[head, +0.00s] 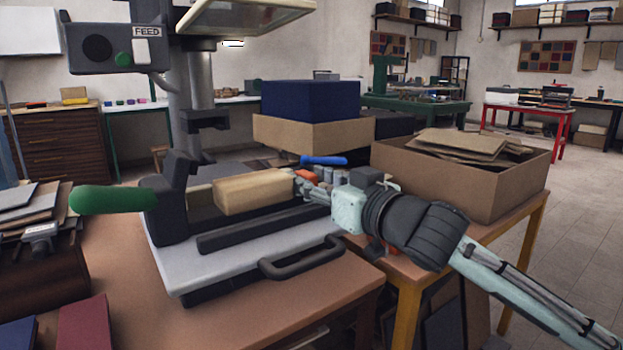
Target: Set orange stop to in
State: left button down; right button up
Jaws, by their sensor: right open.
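The orange stop (306,175) shows as a small orange piece at the right end of the pale block in the press. Much of it is hidden by my right gripper (308,188), which reaches in from the right. Its open fingers are close beside the stop; I cannot tell whether they touch it. Whether the stop is in or out is too small to tell. The press has a grey bed (230,262), a green handle (113,200) at left and a dark bar handle (301,258) in front. My left gripper is not in view.
A blue-handled piece (323,160) lies just above my right fingers. A large open box (478,188) of boards stands at right on a wooden table. A dark blue box (310,100) is behind. Boards and books (84,324) fill the left; the front bench is partly clear.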

jog(key=v, duration=1.2)
jog(key=shift+c, duration=0.2)
